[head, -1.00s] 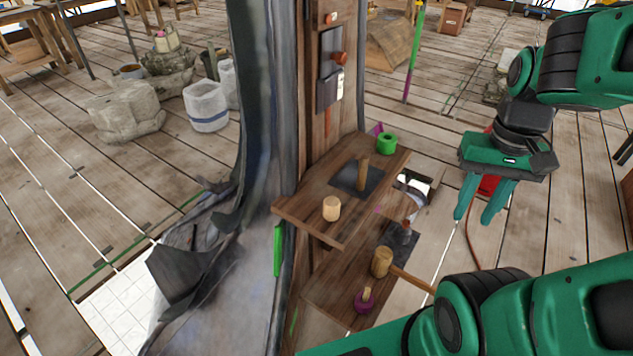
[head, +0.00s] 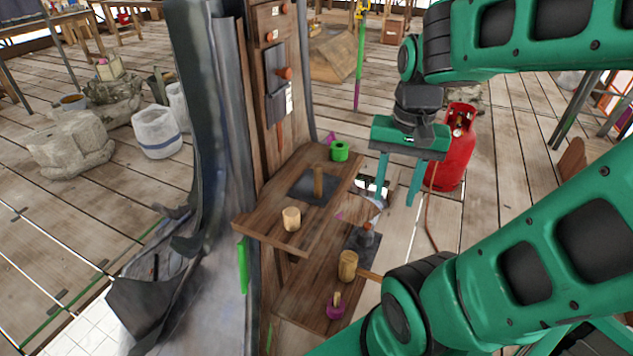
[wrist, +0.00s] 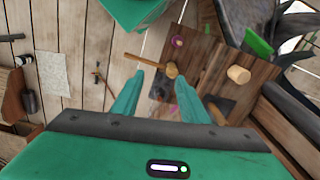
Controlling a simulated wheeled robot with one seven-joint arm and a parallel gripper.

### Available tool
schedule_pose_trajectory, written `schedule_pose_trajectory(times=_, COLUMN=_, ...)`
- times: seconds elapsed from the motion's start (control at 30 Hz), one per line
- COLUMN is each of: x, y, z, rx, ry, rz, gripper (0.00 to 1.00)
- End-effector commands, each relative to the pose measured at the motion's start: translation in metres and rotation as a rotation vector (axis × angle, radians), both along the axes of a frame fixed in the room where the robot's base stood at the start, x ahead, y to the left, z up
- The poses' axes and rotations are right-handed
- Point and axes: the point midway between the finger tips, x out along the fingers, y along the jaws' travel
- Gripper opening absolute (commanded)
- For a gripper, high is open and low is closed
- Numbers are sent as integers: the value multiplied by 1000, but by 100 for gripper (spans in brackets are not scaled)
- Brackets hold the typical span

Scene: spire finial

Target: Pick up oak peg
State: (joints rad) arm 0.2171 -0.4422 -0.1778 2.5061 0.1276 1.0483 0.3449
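Several wooden pieces could be the oak peg; I cannot tell which. A brown peg (head: 318,182) stands upright on a dark plate on the upper shelf. A short pale wooden cylinder (head: 291,219) stands near that shelf's front edge and also shows in the wrist view (wrist: 238,74). A small peg (head: 337,299) stands at a purple ring on the lower shelf. My gripper (head: 400,192) is open and empty, pointing down, to the right of the shelves and apart from them. In the wrist view its fingers (wrist: 170,102) are spread, with the lower shelf beyond them.
A wooden mallet (head: 348,266) lies on the lower shelf, its handle jutting right. A green ring (head: 340,151) sits at the upper shelf's back corner. A wooden post (head: 278,90) and grey sheeting (head: 211,130) stand left. A red gas cylinder (head: 458,150) stands behind my gripper.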

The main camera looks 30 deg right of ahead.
Motion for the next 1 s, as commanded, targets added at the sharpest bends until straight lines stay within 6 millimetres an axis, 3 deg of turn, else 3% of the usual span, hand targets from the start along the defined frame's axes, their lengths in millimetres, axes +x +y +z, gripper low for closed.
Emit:
schedule_pose_trajectory(times=0.33, x=88, y=2, z=12, rx=20, ry=-22, rz=-574, gripper=40)
schedule_pose_trajectory(times=0.7, x=178, y=17, z=10, rx=86, ry=-19, rz=-1173, gripper=40)
schedule_pose_trajectory(times=1.0, x=221, y=29, z=5, rx=131, ry=4, rz=-1479, gripper=40)
